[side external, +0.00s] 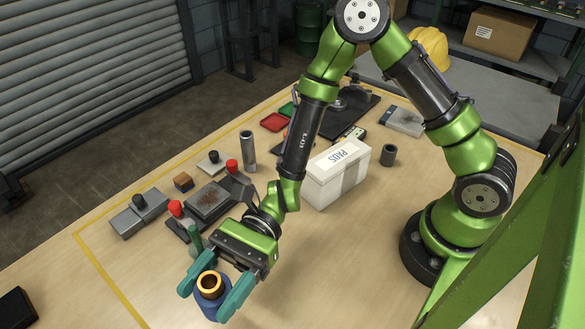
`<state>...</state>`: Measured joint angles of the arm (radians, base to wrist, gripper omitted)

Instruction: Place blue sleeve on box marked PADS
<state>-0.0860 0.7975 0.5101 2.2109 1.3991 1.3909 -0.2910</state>
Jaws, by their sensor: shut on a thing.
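The blue sleeve (207,305) is a short dark blue cylinder with an orange-brown ring at its top, near the front left of the table. My gripper (212,288) is shut on the blue sleeve, with one teal finger on each side of it. The sleeve's underside is hidden, so I cannot tell whether it touches the table. The white box marked PADS (335,178) stands near the middle of the table, behind and to the right of my gripper. Its lid carries the PADS label and looks bare.
A grey fixture with red knobs (205,200) and a grey block with a black knob (138,215) lie left of my arm. A grey upright cylinder (248,150) stands behind them. A dark short cylinder (388,155) stands right of the box. The table's front middle is clear.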

